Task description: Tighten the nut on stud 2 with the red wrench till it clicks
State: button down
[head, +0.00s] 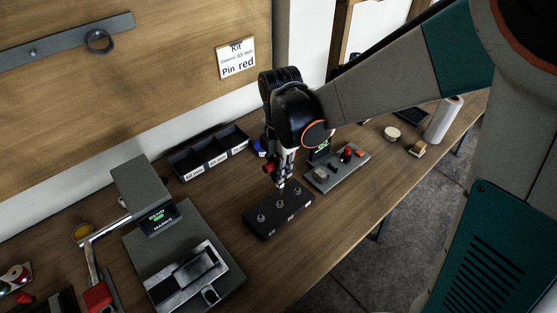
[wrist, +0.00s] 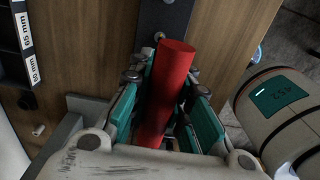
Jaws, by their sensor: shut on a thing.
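The black stud block (head: 265,229) lies on the bench with a row of studs along its top. Its end also shows at the top of the wrist view (wrist: 150,14), with one stud near the red handle. My gripper (head: 284,160) points down over the middle of the block. In the wrist view its green-padded fingers are shut on the red wrench (wrist: 172,80), whose thick round handle stands between them. The wrench's lower end is hidden in the wrist view. In the head view it is too small to tell whether it sits on a nut.
A labelled black bin tray (head: 205,155) stands behind the block. A grey panel with a red knob (head: 347,152) lies close on the right. A grey machine (head: 160,215) stands at the left. A white roll (head: 443,119) and small items are farther right.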

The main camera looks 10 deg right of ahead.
aim_at(280, 185)
jog(key=shift+f+b, duration=2.25)
jog(key=shift+f, duration=0.7)
jog(key=shift+f+b, duration=0.6)
jog(key=shift+f, duration=0.1)
jog(key=m, duration=0.4)
jog(key=shift+m, duration=0.3)
jog(key=shift+m, duration=1)
jog(key=n, duration=0.3)
jog(key=shift+n, duration=0.3)
jog(key=shift+r+p, duration=1.6)
jog(key=shift+r, duration=0.95)
